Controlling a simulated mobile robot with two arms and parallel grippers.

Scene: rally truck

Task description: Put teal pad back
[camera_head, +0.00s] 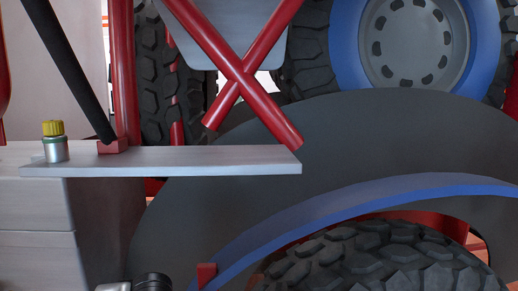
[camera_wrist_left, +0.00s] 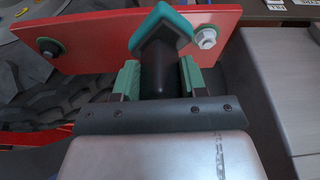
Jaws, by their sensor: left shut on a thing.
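The teal pad (camera_wrist_left: 172,20) shows in the left wrist view as a teal-edged, dark-topped piece on a black stem. My left gripper (camera_wrist_left: 158,80) has its green-lined fingers on both sides of that stem and is shut on it. The teal pad is at the far end of the stem, in front of a red plate (camera_wrist_left: 95,42), overlapping it in the picture. I cannot tell whether the pad touches the plate. The teal pad does not show in the head view. My right gripper is in neither view.
The red plate carries a dark round fitting (camera_wrist_left: 48,47) and a silver hex nut (camera_wrist_left: 205,37). A grey box-like body (camera_wrist_left: 285,85) stands at right. In the head view, a grey shelf (camera_head: 200,160) bears a yellow-capped canister (camera_head: 55,148); crossed red tubes and a blue fender (camera_head: 330,208) are nearby.

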